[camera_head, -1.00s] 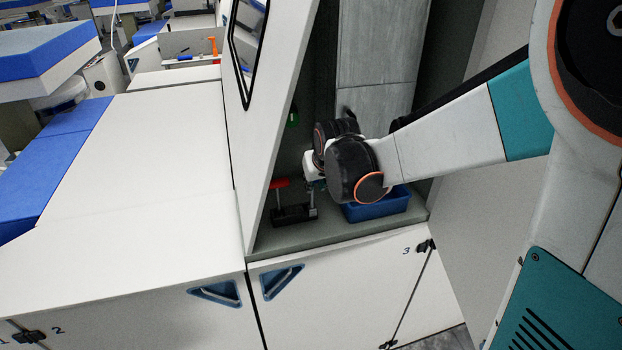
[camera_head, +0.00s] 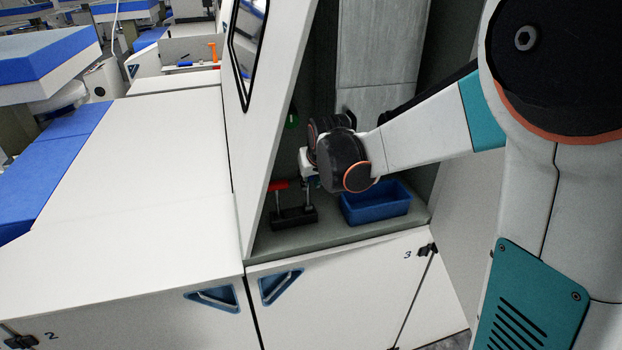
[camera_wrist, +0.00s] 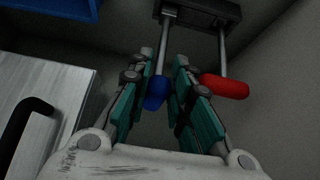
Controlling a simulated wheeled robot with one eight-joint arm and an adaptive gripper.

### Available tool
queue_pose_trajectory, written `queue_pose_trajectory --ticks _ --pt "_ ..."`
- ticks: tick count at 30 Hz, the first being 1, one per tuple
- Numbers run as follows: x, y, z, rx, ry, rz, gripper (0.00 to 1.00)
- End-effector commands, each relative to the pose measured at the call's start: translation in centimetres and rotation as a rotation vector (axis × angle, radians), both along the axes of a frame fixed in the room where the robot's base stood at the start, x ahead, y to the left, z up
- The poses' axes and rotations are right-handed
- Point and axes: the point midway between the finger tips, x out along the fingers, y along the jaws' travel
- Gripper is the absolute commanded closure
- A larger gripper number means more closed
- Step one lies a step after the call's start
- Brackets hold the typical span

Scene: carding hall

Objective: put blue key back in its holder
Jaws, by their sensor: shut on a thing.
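The blue key (camera_wrist: 157,93) is between the teal fingers of my gripper (camera_wrist: 167,64) in the wrist view, its blue handle against the left finger. My gripper is shut on it. Its metal shaft runs to the black holder (camera_wrist: 199,10), where its end meets the block; I cannot tell how deep it sits. A red key (camera_wrist: 225,87) stands in the same holder, just right of my fingers. In the head view my gripper (camera_head: 308,178) is above the right end of the holder (camera_head: 294,217), beside the red key (camera_head: 278,185); the blue handle is largely hidden.
A blue bin (camera_head: 376,212) stands right of the holder on the cabinet floor, close under my wrist. The white cabinet side (camera_head: 270,150) is close on the left. A grey panel with a black handle (camera_wrist: 30,110) shows in the wrist view.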

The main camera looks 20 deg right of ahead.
Motion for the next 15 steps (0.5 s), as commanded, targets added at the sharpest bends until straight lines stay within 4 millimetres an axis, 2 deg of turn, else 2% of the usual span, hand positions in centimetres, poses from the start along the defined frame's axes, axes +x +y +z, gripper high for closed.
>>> queue_pose_trajectory --ticks 6,15 --pt "0.0 0.0 -1.4 0.000 -0.001 0.000 1.00" --pt "0.0 0.0 -2.4 0.000 -0.001 0.000 1.00"
